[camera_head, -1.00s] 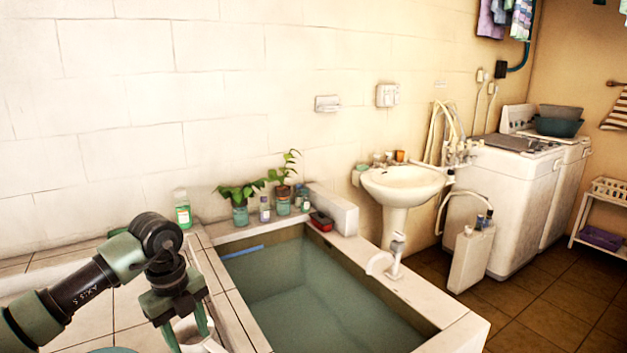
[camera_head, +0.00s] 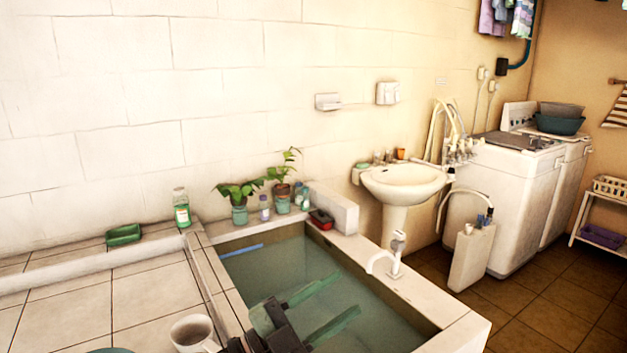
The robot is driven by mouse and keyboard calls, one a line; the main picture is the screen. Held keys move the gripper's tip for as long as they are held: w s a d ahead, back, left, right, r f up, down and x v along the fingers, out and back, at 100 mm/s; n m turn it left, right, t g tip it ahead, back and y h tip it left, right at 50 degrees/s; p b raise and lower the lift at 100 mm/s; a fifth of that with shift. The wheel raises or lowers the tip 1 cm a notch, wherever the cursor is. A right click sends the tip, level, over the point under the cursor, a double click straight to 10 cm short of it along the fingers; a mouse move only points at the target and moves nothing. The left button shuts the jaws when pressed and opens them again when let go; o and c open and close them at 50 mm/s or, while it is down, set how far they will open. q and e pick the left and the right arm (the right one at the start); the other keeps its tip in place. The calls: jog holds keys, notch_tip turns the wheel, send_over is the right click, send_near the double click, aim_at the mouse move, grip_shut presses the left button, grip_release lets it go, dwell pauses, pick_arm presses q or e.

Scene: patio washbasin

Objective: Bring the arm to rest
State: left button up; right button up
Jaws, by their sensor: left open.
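My left gripper (camera_head: 345,296) shows at the bottom middle of the head view, over the water of the sunken basin (camera_head: 455,335). Its two green fingers are apart and point to the right, with nothing between them. Most of my left arm is out of view below the bottom edge. My right gripper is not in view.
A white mug (camera_head: 192,332) stands on the tiled counter (camera_head: 70,312), left of my gripper. A green dish (camera_head: 123,235), a bottle (camera_head: 182,208) and potted plants (camera_head: 240,203) line the wall. A white tap (camera_head: 396,255) stands at the basin's right rim.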

pick_arm(q)
jog(key=w+a+f+n+t+y, duration=0.2)
jog(key=a+f+n+t+y, duration=0.1)
jog(key=a+n+t+y, duration=0.35)
jog(key=w+a+f+n+t+y, duration=0.2)
jog(key=a+n+t+y, duration=0.1)
jog(key=a+n+y, duration=0.5)
jog(key=s+a+f+n+g+y, duration=0.3)
jog(key=s+a+f, duration=0.1)
jog(key=f, duration=0.4)
jog(key=s+a+f+n+g+y, duration=0.2)
jog(key=s+a+f+n+g, duration=0.15)
jog(key=f, duration=0.35)
jog(key=s+a+f+g, duration=0.1)
jog(key=s+f+g, duration=0.45)
jog(key=s, duration=0.55)
jog(key=s+a+f+g, duration=0.1)
jog(key=s+f+g, duration=0.3)
jog(key=s+f, duration=0.5)
jog(key=s+f+g+b, duration=0.1)
jog(key=s+f+b, duration=0.1)
jog(key=f, duration=1.3)
jog(key=s+f+b, duration=0.2)
jog(key=f+b, duration=0.1)
jog(key=f, duration=1.3)
jog(key=s+a+f+g+b, duration=0.1)
jog(key=s+a+f+b, duration=0.2)
jog(key=s+f, duration=1.3)
jog(key=shift+s+f, duration=0.15)
jog(key=shift+f, duration=0.75)
